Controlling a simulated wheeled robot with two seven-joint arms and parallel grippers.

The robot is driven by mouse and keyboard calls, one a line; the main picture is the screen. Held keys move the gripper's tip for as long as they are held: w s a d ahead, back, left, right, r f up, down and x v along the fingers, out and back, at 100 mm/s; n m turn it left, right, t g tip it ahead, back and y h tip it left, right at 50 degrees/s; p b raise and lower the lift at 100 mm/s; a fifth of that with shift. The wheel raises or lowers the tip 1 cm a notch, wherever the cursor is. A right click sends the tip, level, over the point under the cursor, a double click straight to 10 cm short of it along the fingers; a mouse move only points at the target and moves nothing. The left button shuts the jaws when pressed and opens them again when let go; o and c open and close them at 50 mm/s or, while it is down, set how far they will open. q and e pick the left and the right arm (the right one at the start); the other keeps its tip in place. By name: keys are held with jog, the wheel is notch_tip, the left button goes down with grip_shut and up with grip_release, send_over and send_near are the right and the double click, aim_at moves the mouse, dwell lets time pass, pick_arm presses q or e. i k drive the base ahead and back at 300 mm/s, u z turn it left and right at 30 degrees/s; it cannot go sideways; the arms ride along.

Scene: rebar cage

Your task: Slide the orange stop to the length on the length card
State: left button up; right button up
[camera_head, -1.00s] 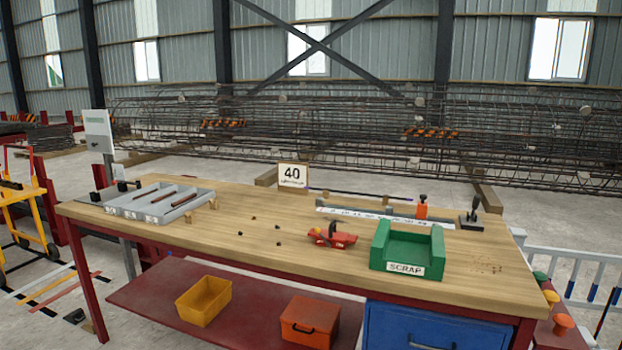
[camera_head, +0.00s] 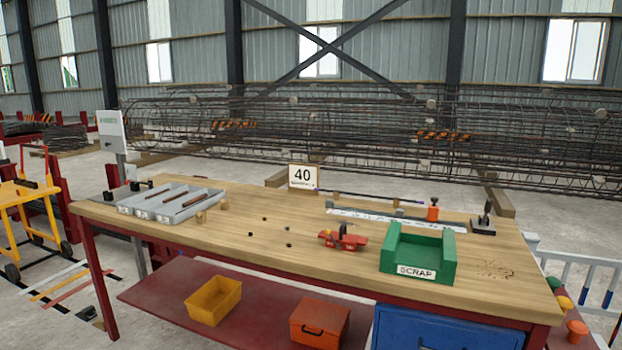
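The orange stop (camera_head: 433,211) stands on the grey rail with a white scale strip (camera_head: 385,218) at the back right of the wooden workbench (camera_head: 245,239). It is near the right end of the strip. The length card (camera_head: 303,178) stands upright at the bench's back edge and reads 40. The scale's figures are too small to read. Neither of my grippers is in view.
A green SCRAP bin (camera_head: 417,254), a red tool (camera_head: 342,239) and a black-handled device (camera_head: 483,220) are on the bench's right half. A grey tray (camera_head: 170,205) with bars stands left. Small dark bits lie mid-bench. A rebar cage (camera_head: 300,130) lies behind.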

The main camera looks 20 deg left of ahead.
aim_at(433, 209)
jog(key=z, duration=2)
jog(key=i, duration=1.15)
jog(key=u, duration=3.35)
